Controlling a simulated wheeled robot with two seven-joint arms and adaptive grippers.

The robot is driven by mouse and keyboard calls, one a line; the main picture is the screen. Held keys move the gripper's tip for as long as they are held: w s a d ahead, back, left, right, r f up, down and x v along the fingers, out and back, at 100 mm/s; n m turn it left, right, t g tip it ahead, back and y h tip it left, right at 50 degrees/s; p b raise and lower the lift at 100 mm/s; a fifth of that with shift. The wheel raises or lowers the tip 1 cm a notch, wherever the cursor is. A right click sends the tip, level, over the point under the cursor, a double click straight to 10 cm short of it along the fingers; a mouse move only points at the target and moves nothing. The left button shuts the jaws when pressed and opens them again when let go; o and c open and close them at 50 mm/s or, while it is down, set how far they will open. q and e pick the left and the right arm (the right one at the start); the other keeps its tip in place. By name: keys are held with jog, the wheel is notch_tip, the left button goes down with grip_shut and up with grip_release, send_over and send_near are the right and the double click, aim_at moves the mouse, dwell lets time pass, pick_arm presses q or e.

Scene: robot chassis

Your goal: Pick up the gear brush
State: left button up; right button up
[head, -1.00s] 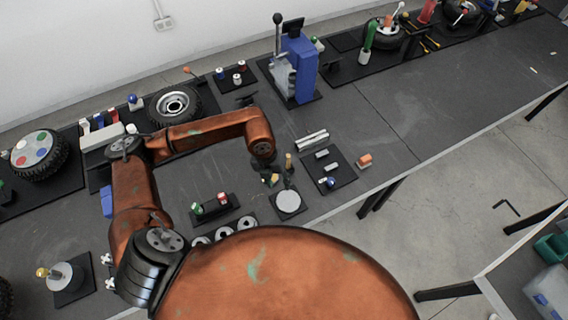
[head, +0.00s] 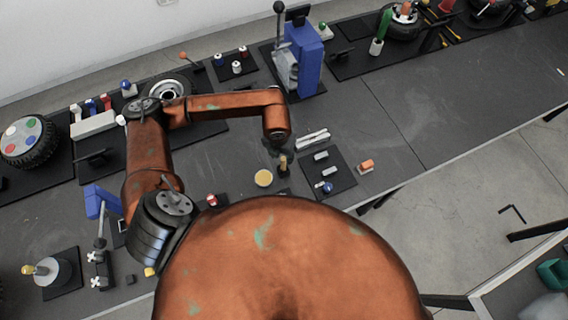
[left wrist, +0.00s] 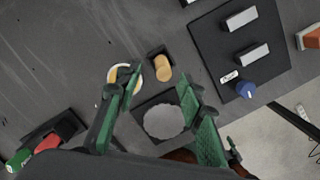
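A small upright piece with a light wooden handle and dark base, which looks like the gear brush (head: 283,163), stands on the bench. In the left wrist view the gear brush (left wrist: 162,67) shows from above, just beyond the fingertips and between their lines. My left gripper (head: 276,147) is above and beside it in the head view, partly hidden by its own wrist. In the left wrist view the two green-padded fingers of my left gripper (left wrist: 159,80) are apart, with nothing between them. My right gripper is not in view.
A round yellowish disc (head: 263,178) lies left of the brush. A pale round plate on a black pad (left wrist: 163,121) is below the fingers. A black mat (head: 340,181) with grey blocks and an orange block (head: 366,166) are to the right, near the bench edge.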

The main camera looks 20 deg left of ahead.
aim_at(283, 159)
pick_arm(q)
jog(key=f, duration=0.2)
jog(key=shift+w+d+f, duration=0.15)
jog(key=shift+w+f, duration=0.1)
jog(key=shift+f, duration=0.1)
jog(key=shift+f+p, duration=0.3)
jog(key=shift+f, duration=0.6)
jog(key=c, duration=1)
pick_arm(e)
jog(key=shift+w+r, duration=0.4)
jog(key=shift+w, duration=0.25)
